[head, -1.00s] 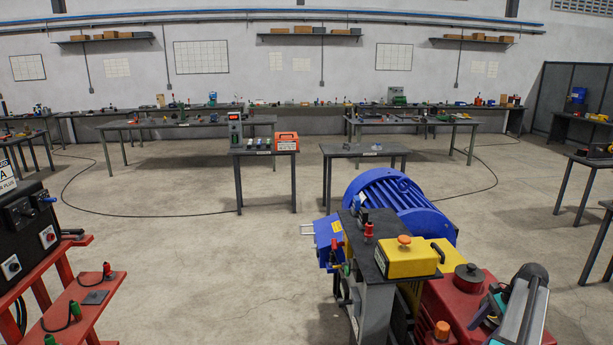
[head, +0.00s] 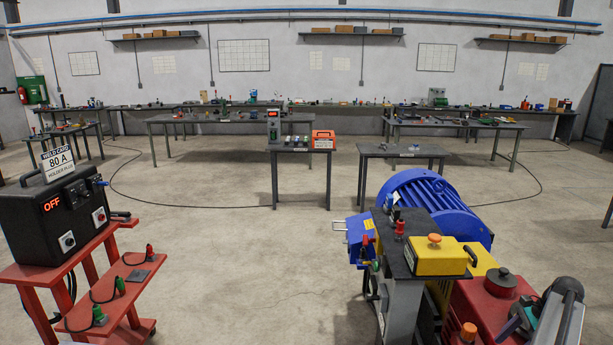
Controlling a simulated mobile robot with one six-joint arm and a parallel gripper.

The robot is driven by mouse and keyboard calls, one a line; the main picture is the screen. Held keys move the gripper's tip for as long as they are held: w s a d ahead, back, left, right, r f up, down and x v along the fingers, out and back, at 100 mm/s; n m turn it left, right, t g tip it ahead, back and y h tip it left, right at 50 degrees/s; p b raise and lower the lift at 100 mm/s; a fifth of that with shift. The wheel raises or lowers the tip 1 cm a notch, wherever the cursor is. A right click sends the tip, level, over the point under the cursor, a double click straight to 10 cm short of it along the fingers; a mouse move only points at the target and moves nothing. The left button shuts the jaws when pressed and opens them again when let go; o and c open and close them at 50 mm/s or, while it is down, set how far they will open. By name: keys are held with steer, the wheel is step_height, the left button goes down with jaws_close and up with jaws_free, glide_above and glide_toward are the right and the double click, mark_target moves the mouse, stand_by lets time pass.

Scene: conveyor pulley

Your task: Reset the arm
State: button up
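A machine with a blue ribbed motor (head: 425,200), a yellow box with an orange button (head: 434,257) and a red housing (head: 485,305) stands at the lower right.
A red cart (head: 45,272) at the left bears a black welder box (head: 55,220) reading OFF and 80 A. Small tables, one with an orange case (head: 323,139), stand ahead. Workbenches line the back wall. The concrete floor (head: 250,260) between cart and machine is clear.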

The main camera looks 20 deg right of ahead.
steer(key=w+a+f+n+g+y+b, duration=0.1)
steer(key=w+a+f, duration=0.45)
steer(key=a, duration=0.25)
steer(key=w+a+f+n+g+y+b, duration=0.1)
steer(key=w+a+f+n+b, duration=0.1)
steer(key=w+a+f, duration=0.4)
steer(key=a+f+n+g+b, duration=0.1)
steer(key=a+f, duration=0.4)
steer(key=a, duration=0.3)
steer(key=s+a+f+n+g+b, duration=0.1)
steer(key=a+f+n, duration=0.1)
steer(key=a+f, duration=0.5)
steer(key=a+f+n+g+b, duration=0.1)
steer(key=a+f+g+b, duration=0.15)
steer(key=a, duration=0.75)
steer(key=s+a+f+n+g+h+b, duration=0.1)
steer(key=s+a+f+n, duration=0.2)
steer(key=s+a+f, duration=0.4)
steer(key=s+a+f+n+g+h+b, duration=0.1)
steer(key=s+a+f+n, duration=0.15)
steer(key=a+f, duration=0.45)
steer(key=s+a+f+n+h+b, duration=0.1)
steer(key=s+a+f+n+h, duration=0.1)
steer(key=s+n, duration=0.4)
steer(key=s+a+f+n+h+b, duration=0.1)
steer(key=s+a+n, duration=0.3)
steer(key=s, duration=0.4)
steer(key=shift+s+f+n+h, duration=0.2)
steer(key=shift+f+n+h, duration=0.2)
steer(key=shift+f+n, duration=0.45)
